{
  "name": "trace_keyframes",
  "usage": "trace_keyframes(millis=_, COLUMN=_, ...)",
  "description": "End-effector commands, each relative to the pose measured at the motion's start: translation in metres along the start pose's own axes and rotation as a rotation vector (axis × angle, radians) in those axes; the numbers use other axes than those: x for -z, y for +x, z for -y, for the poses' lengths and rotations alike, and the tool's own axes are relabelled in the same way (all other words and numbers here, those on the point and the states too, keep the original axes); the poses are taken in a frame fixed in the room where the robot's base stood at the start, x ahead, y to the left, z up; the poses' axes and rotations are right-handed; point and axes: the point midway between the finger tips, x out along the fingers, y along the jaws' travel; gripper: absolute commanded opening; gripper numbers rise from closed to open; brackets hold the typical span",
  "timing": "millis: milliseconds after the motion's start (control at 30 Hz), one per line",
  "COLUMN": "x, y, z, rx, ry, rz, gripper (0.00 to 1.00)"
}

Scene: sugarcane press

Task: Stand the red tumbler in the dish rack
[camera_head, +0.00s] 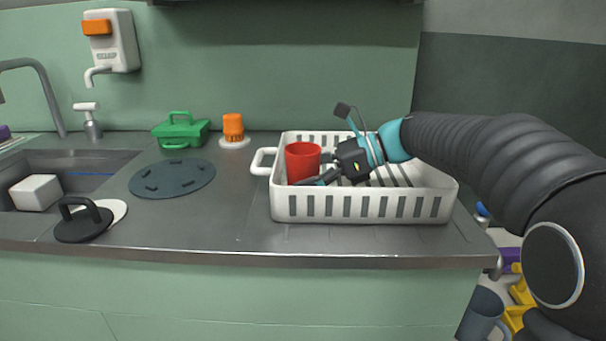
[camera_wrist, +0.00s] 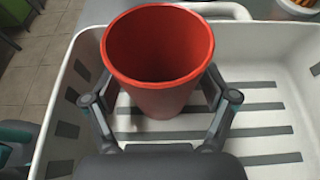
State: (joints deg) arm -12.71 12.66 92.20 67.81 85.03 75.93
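The red tumbler (camera_head: 303,162) stands upright, mouth up, inside the white dish rack (camera_head: 360,207), near its left end. It also shows large in the wrist view (camera_wrist: 160,95), with an empty inside. My gripper (camera_head: 322,170) reaches in from the right, low in the rack. In the wrist view my gripper's two fingers (camera_wrist: 160,88) lie on either side of the tumbler, spread apart, with narrow gaps showing beside its lower wall. The fingertips are partly hidden by the tumbler. The slotted rack floor (camera_wrist: 265,130) shows around its base.
The rack's left handle (camera_head: 262,162) sticks out over the counter. A green container (camera_head: 181,131) and an orange-topped item (camera_head: 233,128) stand at the back. A dark round mat (camera_head: 172,178) lies left of the rack. The counter in between is clear.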

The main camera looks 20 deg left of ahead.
Motion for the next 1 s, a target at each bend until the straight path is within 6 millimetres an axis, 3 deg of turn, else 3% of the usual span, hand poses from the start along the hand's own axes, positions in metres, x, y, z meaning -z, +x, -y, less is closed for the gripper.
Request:
trace_keyframes(millis=367, x=-0.003, y=-0.005, z=0.000, rx=0.002, ry=0.000, rz=0.000, gripper=0.86)
trace_keyframes(millis=800, x=-0.003, y=-0.085, z=0.001, rx=0.003, ry=0.000, rz=0.000, gripper=0.86)
trace_keyframes(millis=1000, x=-0.003, y=-0.112, z=0.001, rx=0.002, ry=0.000, rz=0.000, gripper=0.86)
